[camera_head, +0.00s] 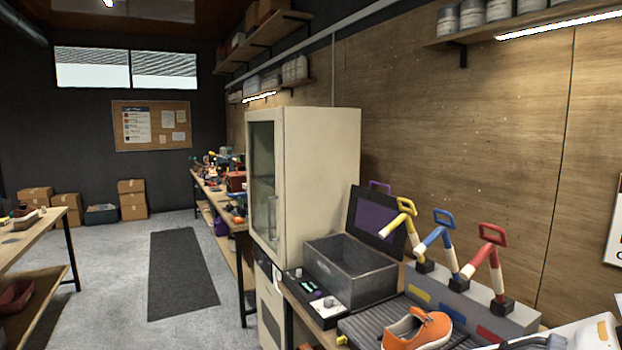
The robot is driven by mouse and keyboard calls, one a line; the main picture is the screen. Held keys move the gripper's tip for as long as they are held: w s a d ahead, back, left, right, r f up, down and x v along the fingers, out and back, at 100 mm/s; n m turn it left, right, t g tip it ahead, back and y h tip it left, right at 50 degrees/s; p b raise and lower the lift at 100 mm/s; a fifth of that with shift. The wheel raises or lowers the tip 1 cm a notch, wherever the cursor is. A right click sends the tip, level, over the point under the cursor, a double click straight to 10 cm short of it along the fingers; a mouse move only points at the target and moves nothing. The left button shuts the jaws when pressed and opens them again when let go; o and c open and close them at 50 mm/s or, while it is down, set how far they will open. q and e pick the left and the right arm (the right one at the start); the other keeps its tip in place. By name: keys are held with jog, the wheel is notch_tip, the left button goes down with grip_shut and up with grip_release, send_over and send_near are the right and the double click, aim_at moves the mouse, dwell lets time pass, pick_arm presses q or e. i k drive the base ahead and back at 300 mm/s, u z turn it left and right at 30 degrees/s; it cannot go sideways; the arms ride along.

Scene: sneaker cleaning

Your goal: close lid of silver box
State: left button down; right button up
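The silver box (368,290) is a grey metal, open-topped box on the workbench, just right of the cream cabinet. Its lid (370,214) stands raised and tilted back behind the box, dark-edged with a purple inner face. A purple handle (380,186) shows at the lid's top edge. The inside of the box looks empty from here, though its floor is partly hidden by the front wall.
A cream cabinet (322,165) stands left of the box. A control panel (318,296) lies before it. Yellow, blue and red-handled tools (490,255) stand in a grey rack at right. An orange sneaker (415,330) is in front. The floor at left is open around a dark mat (182,272).

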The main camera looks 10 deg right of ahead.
aim_at(364, 219)
jog(key=u, duration=0.7)
jog(key=i, duration=2.15)
jog(key=z, duration=1.2)
jog(key=i, duration=0.75)
jog(key=z, duration=0.7)
